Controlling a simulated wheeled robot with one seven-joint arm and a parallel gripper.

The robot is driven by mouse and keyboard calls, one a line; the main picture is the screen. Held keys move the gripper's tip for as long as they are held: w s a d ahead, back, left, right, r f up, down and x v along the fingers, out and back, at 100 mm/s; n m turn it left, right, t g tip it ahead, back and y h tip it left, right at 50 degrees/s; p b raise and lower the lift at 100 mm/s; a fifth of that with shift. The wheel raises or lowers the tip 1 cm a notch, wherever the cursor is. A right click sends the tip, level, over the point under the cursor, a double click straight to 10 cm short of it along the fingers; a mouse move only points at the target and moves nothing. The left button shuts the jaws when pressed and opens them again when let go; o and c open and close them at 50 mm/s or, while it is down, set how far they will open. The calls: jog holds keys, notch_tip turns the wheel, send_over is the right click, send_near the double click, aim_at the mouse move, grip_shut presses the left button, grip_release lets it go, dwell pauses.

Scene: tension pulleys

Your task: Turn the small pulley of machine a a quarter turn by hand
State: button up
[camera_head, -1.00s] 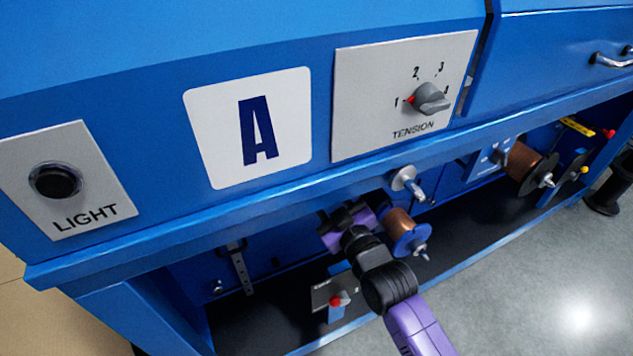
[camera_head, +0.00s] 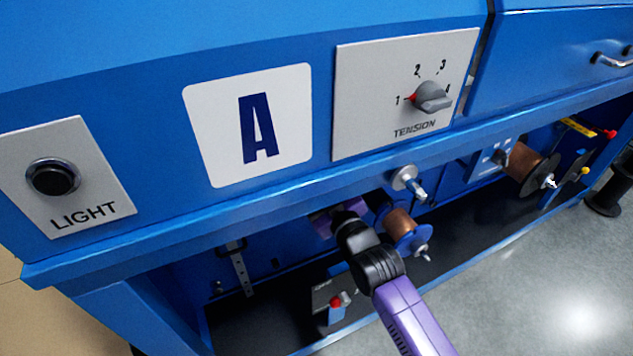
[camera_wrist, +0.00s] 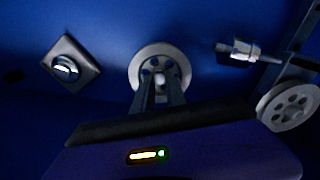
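Machine A carries a white plate with a blue letter A (camera_head: 259,127) on its blue front. In the wrist view a pale grey round pulley (camera_wrist: 138,68) sits on the blue back wall, straight ahead of my gripper (camera_wrist: 160,82). My gripper's two dark fingers stand apart, with the pulley's hub showing between their tips. I cannot tell whether the fingers touch it. A second grey pulley with round holes (camera_wrist: 290,106) sits on an arm at the right. Which one is the small pulley is not clear. In the head view the machine's front edge and my arm hide my fingers and both pulleys.
A square plate with a knob (camera_wrist: 68,64) is left of the central pulley, and a metal fitting (camera_wrist: 240,50) is to its right. A copper spool (camera_head: 400,226) is close right of my arm.

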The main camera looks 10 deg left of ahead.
grip_shut()
jog(key=shift+m, duration=0.3)
jog(key=m+p, duration=0.1)
jog(key=m, duration=2.3)
jog(key=shift+d, duration=0.1)
jog(key=shift+f+m, duration=0.1)
jog(key=shift+m, duration=0.2)
jog(key=shift+w, duration=0.1)
